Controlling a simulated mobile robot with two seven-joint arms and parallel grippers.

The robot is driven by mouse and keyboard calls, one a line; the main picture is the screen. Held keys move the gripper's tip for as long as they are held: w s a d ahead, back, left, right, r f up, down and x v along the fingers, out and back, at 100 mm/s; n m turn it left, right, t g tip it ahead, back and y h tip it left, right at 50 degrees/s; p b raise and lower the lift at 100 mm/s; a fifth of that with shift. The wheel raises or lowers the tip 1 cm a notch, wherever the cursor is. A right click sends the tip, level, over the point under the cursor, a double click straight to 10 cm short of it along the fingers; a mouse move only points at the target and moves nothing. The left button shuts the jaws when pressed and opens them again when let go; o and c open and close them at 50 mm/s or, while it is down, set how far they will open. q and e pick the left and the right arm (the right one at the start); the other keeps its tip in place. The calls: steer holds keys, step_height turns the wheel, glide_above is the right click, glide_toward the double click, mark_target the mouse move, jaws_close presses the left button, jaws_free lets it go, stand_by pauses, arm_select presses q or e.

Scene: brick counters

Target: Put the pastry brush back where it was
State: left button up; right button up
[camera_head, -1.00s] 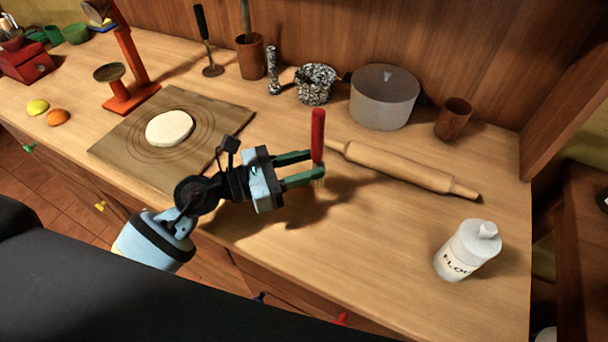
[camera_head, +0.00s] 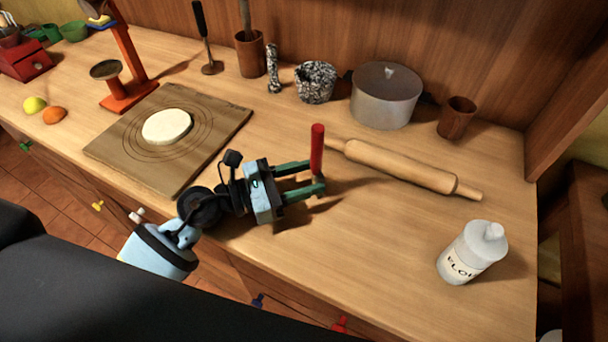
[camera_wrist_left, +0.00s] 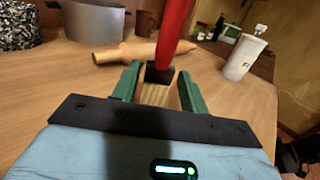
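The pastry brush (camera_head: 317,150) has a red handle and stands upright between the fingers of my left gripper (camera_head: 310,178). In the left wrist view, the brush (camera_wrist_left: 171,35) shows a black collar and pale bristles that reach down to the counter. My left gripper (camera_wrist_left: 160,90) has its green fingers spread on either side of the brush, with small gaps visible to each side of the collar. In the head view, the lower finger hides the bristles. My right gripper is in neither view.
The rolling pin (camera_head: 400,168) lies just behind and right of the brush. A flour bottle (camera_head: 470,254) stands at the right. A board (camera_head: 205,120) with dough (camera_head: 167,127) lies left. A pot (camera_head: 385,98) and a brown cup (camera_head: 456,118) stand behind. The counter front is clear.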

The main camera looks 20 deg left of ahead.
arm_select(q)
steer(key=shift+o, duration=0.9)
steer(key=shift+r, duration=0.25)
steer(key=shift+s+a+f, duration=0.1)
steer(key=shift+s+a, duration=0.1)
steer(key=shift+a, duration=0.1)
steer(key=b+v, duration=0.3)
steer(key=v, duration=0.7)
steer(key=shift+f, duration=0.1)
steer(key=shift+s+a+r, duration=0.2)
steer(key=shift+s+a, duration=0.2)
steer(key=shift+a, duration=0.15)
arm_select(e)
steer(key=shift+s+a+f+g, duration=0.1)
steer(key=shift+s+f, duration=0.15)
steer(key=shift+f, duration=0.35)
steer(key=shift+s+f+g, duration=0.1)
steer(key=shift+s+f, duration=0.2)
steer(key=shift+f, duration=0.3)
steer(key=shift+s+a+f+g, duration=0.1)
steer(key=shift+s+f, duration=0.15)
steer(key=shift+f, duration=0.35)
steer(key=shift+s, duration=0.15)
